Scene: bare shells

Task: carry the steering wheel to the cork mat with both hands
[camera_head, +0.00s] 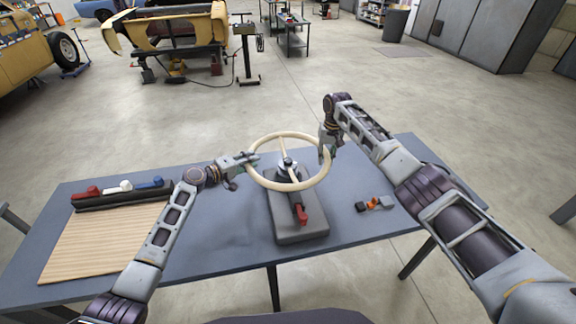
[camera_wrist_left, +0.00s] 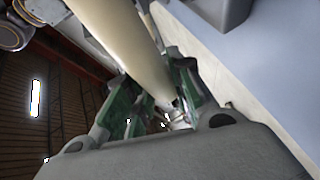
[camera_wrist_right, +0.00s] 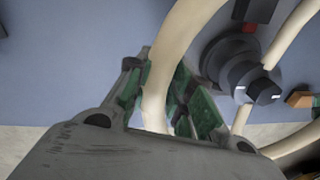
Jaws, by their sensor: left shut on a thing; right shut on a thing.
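The cream steering wheel (camera_head: 318,181) is at the middle of the table, over a dark grey stand (camera_head: 300,227). I cannot tell whether its hub touches the post. My left gripper (camera_head: 248,160) is shut on the rim's left side; the rim (camera_wrist_left: 135,45) runs between its fingers (camera_wrist_left: 155,100) in the left wrist view. My right gripper (camera_head: 326,150) is shut on the rim's right side; the right wrist view shows the rim (camera_wrist_right: 168,60) between its fingers (camera_wrist_right: 162,92). The tan cork mat (camera_head: 95,245) lies at the table's left, partly behind my left arm.
A black rack (camera_head: 120,199) with red, white and blue handled things stands along the mat's back edge. A red handle (camera_head: 301,214) is on the stand. Small orange and grey pieces (camera_head: 375,204) lie to the right. The table (camera_head: 225,235) is bare between mat and stand.

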